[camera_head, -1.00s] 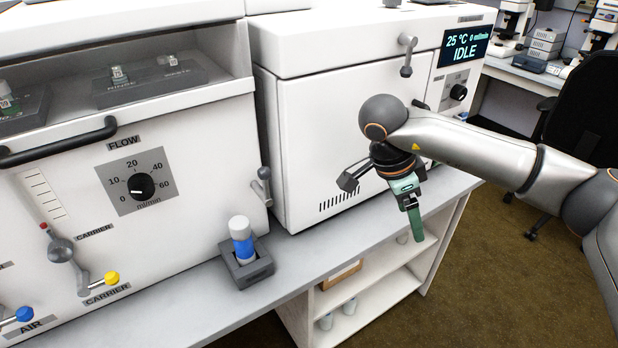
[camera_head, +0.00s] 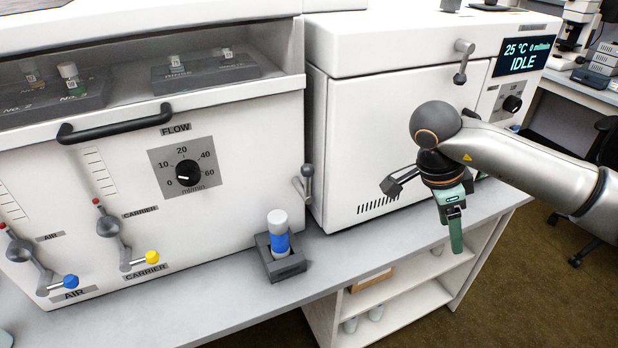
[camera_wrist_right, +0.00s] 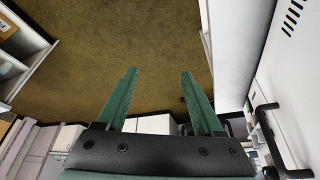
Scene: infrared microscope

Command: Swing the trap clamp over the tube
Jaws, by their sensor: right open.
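A tube with a white top and a blue band (camera_head: 278,232) stands upright in a dark grey square holder (camera_head: 285,267) on the bench. Just behind it, at the left cabinet's right edge, is a short grey lever with a ball knob (camera_head: 305,184); I cannot tell if this is the trap clamp. It stands upright, beside the tube and not over it. My right gripper (camera_head: 455,232) is well to the right of the tube, pointing down near the bench's front edge. In the right wrist view it is open and empty (camera_wrist_right: 158,75). My left gripper is not in view.
The left cabinet has a flow dial (camera_head: 188,173), a black handle (camera_head: 115,129) and levers with blue (camera_head: 70,282) and yellow (camera_head: 152,257) knobs. The right cabinet (camera_head: 390,110) reads IDLE. Bare bench (camera_head: 350,250) lies between tube and gripper.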

